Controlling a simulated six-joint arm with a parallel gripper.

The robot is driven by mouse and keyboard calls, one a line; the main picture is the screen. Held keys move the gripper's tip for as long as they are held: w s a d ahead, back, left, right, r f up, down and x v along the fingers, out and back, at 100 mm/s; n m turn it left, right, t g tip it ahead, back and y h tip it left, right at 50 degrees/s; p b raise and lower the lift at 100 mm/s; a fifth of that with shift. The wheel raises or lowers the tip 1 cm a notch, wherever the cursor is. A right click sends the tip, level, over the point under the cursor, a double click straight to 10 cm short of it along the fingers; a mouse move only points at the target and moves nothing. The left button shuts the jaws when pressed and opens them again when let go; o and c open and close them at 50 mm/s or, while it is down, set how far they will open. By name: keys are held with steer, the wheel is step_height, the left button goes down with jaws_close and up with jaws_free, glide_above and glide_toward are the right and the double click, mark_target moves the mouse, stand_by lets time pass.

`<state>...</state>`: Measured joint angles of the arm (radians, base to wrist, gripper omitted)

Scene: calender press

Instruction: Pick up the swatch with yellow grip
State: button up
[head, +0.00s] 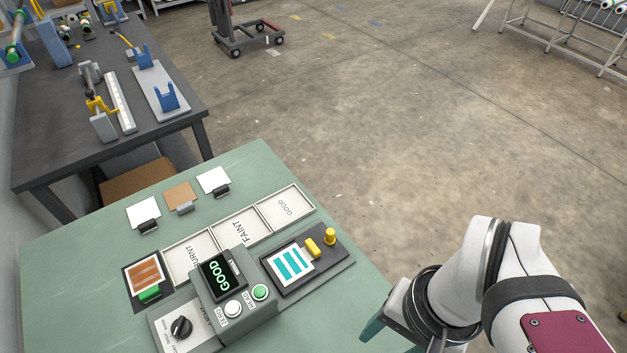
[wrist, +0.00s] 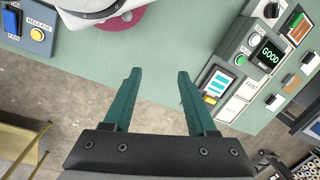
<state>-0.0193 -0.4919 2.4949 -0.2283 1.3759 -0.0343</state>
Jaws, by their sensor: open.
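The swatch with the yellow grip (head: 290,263) is white with teal bars and lies flat on a dark plate at the right of the green table. Its yellow grip (head: 313,248) points to the back right, beside a separate yellow knob (head: 330,236). The swatch also shows in the wrist view (wrist: 218,83) at the right. My gripper (wrist: 157,72) is open and empty, its two green fingers apart above the table's edge and floor. In the head view only part of it shows at the bottom, right of the swatch and apart from it.
A tester with a display reading GOOD (head: 216,275) stands left of the swatch. Behind are trays marked BURNT (head: 190,257), FAINT (head: 240,232) and GOOD (head: 287,207). A brown striped swatch with a green grip (head: 145,274) and several other swatches lie further left.

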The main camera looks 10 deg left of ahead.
steer(key=w+a+r+n+h, duration=0.1)
steer(key=w+a+n, duration=0.15)
steer(key=w, duration=0.35)
steer(key=w+a+n, duration=0.2)
steer(key=w+n, duration=0.2)
steer(key=w, duration=0.3)
steer(key=n, duration=0.7)
glide_above(313, 245)
step_height(313, 245, down, 7)
steer(key=shift+h, duration=0.4)
step_height(313, 245, down, 14)
steer(key=shift+r, duration=0.1)
jaws_close()
